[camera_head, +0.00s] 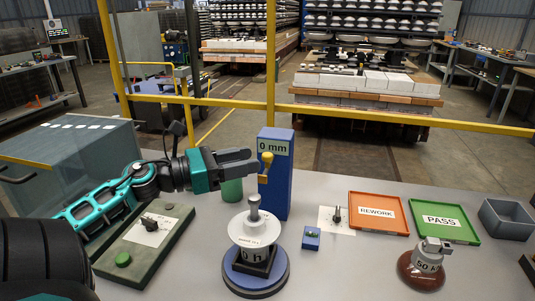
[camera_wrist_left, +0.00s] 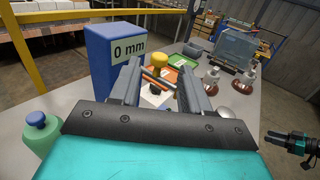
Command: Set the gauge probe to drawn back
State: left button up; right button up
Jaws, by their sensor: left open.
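The gauge is a tall blue post (camera_head: 275,200) with a "0 mm" display (camera_head: 272,148). A yellow lever with a round knob (camera_head: 266,158) is on its front. My left gripper (camera_head: 256,163) is level with the knob, its fingers pointing right. In the left wrist view the yellow knob (camera_wrist_left: 158,60) shows between the two parted fingers, toward their tips. I cannot tell whether they touch it. A white insulator (camera_head: 250,230) stands on a round blue turntable (camera_head: 256,280) in front of the post. My right gripper (camera_wrist_left: 275,140) shows only in the left wrist view, at the right edge.
A green fixture board (camera_head: 150,240) lies at the left and a green bottle (camera_wrist_left: 40,135) stands by the post. At the right are the orange REWORK tray (camera_head: 378,228), green PASS tray (camera_head: 443,234), a grey bin (camera_head: 507,220) and a brown insulator (camera_head: 420,275).

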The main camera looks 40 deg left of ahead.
aim_at(267, 154)
pick_arm(q)
jog(key=shift+x, duration=2.85)
jog(key=shift+c, duration=0.5)
grip_shut()
